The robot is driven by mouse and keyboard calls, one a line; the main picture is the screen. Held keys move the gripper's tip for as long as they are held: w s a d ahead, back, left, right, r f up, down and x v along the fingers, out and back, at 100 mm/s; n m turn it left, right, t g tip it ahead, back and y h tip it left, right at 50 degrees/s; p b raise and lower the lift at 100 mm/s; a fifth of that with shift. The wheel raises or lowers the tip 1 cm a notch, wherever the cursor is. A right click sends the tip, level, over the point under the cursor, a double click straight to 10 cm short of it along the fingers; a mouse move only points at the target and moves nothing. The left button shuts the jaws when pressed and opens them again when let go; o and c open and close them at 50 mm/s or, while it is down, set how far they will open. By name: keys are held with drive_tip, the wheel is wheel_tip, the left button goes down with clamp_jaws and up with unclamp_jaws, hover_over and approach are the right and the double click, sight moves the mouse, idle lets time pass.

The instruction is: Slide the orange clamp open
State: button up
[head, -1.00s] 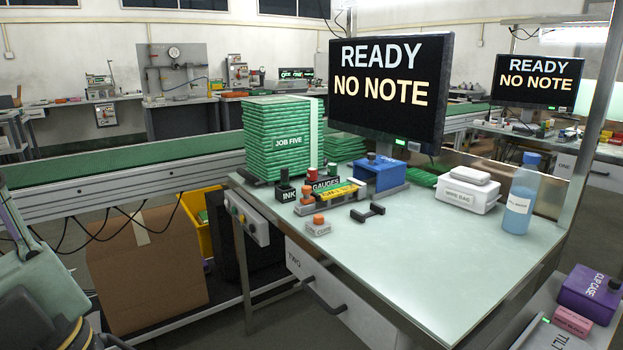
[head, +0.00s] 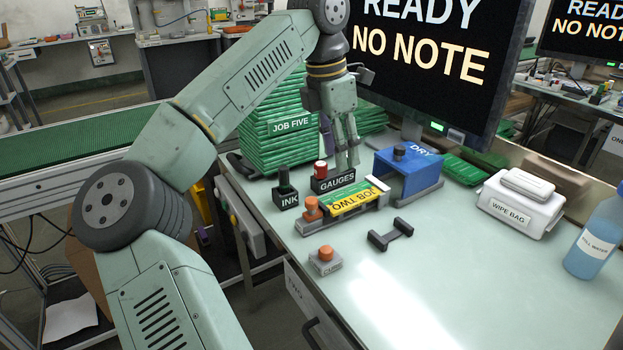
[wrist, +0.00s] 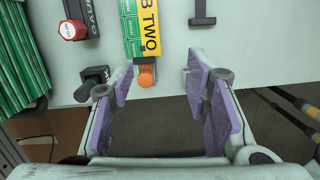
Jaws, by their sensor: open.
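A green board with a yellow JOB TWO label (head: 352,200) lies in a grey fixture on the bench. An orange clamp knob (head: 311,206) sits at the fixture's left end, and it also shows in the wrist view (wrist: 147,76). A separate small grey block with an orange top (head: 325,255) stands nearer the bench edge; its label is too small to read surely. My gripper (head: 347,168) points down in front of the green stack, over the GAUGES block in the picture. Its purple-padded fingers (wrist: 160,77) are open and empty, with the clamp knob seen between them but not touched.
INK (head: 286,193) and GAUGES (head: 331,179) blocks stand behind the fixture. A blue DRY cover (head: 406,178) is to its right, a black handle-shaped piece (head: 390,234) in front.

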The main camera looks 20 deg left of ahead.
drive_tip(key=n+g+y, duration=0.1)
drive_tip(key=y, duration=0.1)
hover_over(311, 200)
wheel_tip(311, 200, down, 10)
drive_tip(key=shift+f+p, duration=0.2)
drive_tip(key=shift+p, duration=0.5)
drive_tip(key=shift+c, duration=0.4)
clamp_jaws()
